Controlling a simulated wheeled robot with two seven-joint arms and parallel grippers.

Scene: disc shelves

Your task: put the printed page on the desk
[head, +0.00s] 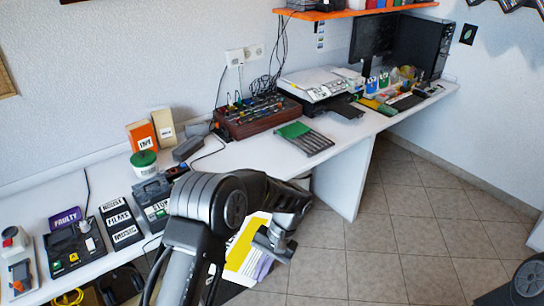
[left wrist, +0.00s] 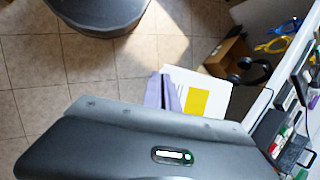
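The printed page (head: 243,252), white with a yellow block, shows below desk height in front of the desk, partly hidden behind my left arm. It also shows in the left wrist view (left wrist: 199,97), just beyond the gripper body. A pale purple strip lies along its edge. My left gripper (head: 274,242) points down at the page's right side in the head view. I cannot tell whether its fingers are closed on the page. The long white desk (head: 345,160) runs along the wall. My right gripper is not in view.
A dark red rack (head: 257,117), a grey slotted tray with a green part (head: 304,138) and a printer (head: 318,84) stand on the desk. Labelled boxes crowd its left end. A brown box (left wrist: 222,60) with headphones (left wrist: 248,72) is below. Bare desk shows around the tray.

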